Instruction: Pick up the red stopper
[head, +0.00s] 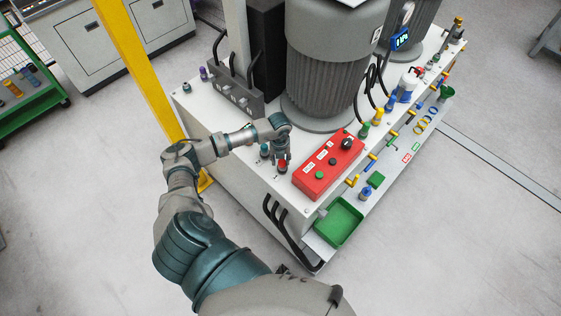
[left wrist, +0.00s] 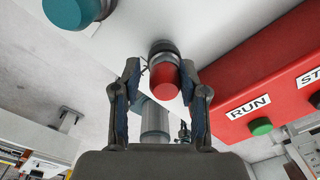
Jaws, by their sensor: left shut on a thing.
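The red stopper (head: 282,168) is at the near left part of the white machine top, just left of the red control box. My left gripper (head: 282,156) reaches down over it from the left. In the left wrist view the red stopper (left wrist: 164,80) sits between the two fingers of my left gripper (left wrist: 160,70), which is shut on it. A dark collar shows at the stopper's far end, close to the white surface. I cannot tell whether the stopper is clear of its seat. My right gripper is not in view.
A teal stopper (head: 264,150) stands close by on the left, also in the left wrist view (left wrist: 72,10). The red control box (head: 322,168) is close on the right. A green tray (head: 339,222) is at the near corner. A yellow post (head: 140,70) rises at left.

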